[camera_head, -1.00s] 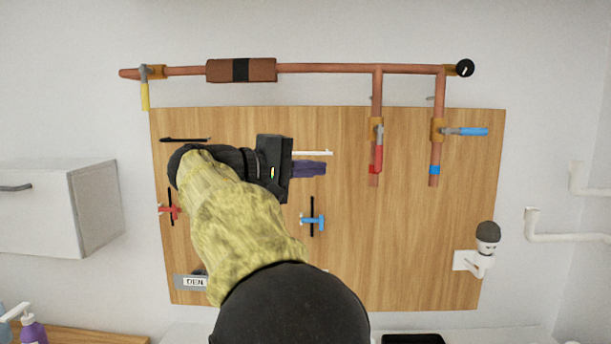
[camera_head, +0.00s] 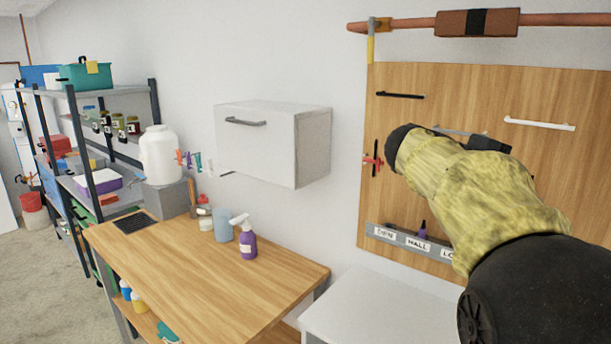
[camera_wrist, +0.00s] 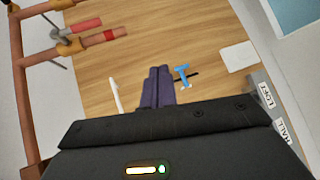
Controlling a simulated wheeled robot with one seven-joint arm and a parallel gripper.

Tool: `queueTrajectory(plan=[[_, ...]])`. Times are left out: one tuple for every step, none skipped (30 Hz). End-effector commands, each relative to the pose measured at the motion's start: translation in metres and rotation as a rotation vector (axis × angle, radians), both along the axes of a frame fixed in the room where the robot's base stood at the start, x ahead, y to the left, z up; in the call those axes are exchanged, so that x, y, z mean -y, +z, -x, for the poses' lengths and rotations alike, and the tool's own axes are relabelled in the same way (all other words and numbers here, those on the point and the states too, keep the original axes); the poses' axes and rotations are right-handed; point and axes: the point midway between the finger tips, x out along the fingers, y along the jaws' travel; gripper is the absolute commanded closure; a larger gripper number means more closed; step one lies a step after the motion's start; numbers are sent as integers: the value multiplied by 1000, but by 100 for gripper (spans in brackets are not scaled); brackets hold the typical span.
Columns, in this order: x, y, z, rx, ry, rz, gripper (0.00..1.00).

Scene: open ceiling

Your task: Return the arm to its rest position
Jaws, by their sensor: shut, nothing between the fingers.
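My gripper (camera_wrist: 158,72) shows in the wrist view as two dark purple fingers pressed together with nothing between them. They point toward the wooden wall board (camera_wrist: 200,45). In the head view my arm, in a yellow mottled sleeve, is bent in front of the board (camera_head: 545,95) at the right. The fingers are hidden there behind my wrist and forearm. A blue tee handle (camera_wrist: 183,75) shows just right of the fingertips in the wrist view, and a white bar handle (camera_wrist: 116,97) to their left. I cannot tell the distance to them.
Copper pipes (camera_wrist: 33,60) run beside the board. A white wall cabinet (camera_head: 270,145) hangs left of my arm. Below it stands a wooden table (camera_head: 200,275) with a purple spray bottle (camera_head: 248,243). Shelving (camera_head: 95,140) stands far left.

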Motion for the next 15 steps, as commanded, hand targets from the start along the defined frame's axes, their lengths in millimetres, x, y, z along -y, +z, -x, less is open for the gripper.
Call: queueTrajectory(plan=[[-7, -26, -6, -29, 51, -80, 100], [-13, -43, -9, -41, 81, -130, 100], [-21, -66, -12, -53, 119, -200, 100], [-29, -83, -13, -61, 145, -252, 100], [-36, -100, -13, -68, 169, -305, 100], [-48, -122, -13, -73, 199, -376, 100], [-57, -138, -12, -76, 218, -429, 100], [-67, -153, -9, -78, 232, -483, 100], [-80, -174, -5, -77, 251, -556, 100], [-91, -188, -1, -74, 262, -611, 100], [-102, -202, 3, -68, 270, -665, 100], [-117, -220, 10, -59, 277, -738, 100], [-128, -232, 16, -48, 277, -791, 100], [-139, -243, 22, -36, 276, -841, 100], [-153, -257, 31, -19, 270, -907, 100]])
